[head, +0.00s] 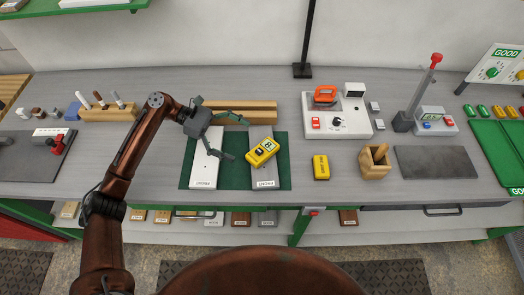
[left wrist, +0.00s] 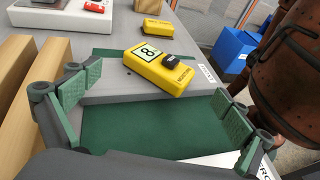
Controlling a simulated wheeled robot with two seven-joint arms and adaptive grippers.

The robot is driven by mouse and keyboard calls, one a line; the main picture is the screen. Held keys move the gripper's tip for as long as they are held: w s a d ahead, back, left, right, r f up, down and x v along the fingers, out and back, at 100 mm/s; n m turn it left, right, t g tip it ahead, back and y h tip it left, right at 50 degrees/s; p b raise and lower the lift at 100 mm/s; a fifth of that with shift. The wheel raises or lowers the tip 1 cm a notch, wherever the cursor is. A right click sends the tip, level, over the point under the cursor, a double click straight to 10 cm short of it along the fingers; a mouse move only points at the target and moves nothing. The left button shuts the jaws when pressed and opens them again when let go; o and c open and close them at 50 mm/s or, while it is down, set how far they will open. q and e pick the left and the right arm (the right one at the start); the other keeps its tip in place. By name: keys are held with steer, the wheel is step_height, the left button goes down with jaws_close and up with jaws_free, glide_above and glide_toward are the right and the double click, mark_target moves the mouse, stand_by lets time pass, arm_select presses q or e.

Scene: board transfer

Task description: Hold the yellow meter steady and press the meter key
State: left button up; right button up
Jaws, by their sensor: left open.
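The yellow meter (head: 259,158) lies slantwise on the grey board (head: 263,173), on the green mat (head: 226,178). In the left wrist view the meter (left wrist: 181,81) shows a pale display reading 8 and a dark key (left wrist: 169,60) on its top. My left gripper (head: 238,137) is just left of the meter, above the white board (head: 205,172) and mat. Its fingers are spread and empty. In the left wrist view the meter lies ahead, beyond the open fingers (left wrist: 162,98), apart from them. My right gripper is not in view.
A second yellow block (head: 321,168) lies right of the mat. A wooden holder (head: 375,162) and a white control panel (head: 337,117) stand farther right. Wooden bars (head: 240,106) lie behind the boards. The bench between mat and yellow block is clear.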

mark_target(259, 149)
arm_select(q)
steer(key=b+x, duration=0.1)
steer(key=x, duration=0.1)
steer(key=shift+s+d+f, duration=0.15)
steer(key=shift+d+f, duration=0.15)
steer(key=d+p, duration=0.1)
steer(key=s+d+p, duration=0.1)
steer(key=shift+d+p, duration=0.3)
steer(key=shift+d, duration=0.1)
steer(key=shift+s+d+f, duration=0.1)
steer(key=shift+d, duration=0.2)
steer(key=shift+d+f+p, duration=0.35)
steer(key=shift+f, duration=0.05)
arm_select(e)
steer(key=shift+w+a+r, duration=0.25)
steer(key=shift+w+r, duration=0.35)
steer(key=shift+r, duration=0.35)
arm_select(q)
steer(key=shift+c, duration=0.6)
steer(key=c, duration=0.5)
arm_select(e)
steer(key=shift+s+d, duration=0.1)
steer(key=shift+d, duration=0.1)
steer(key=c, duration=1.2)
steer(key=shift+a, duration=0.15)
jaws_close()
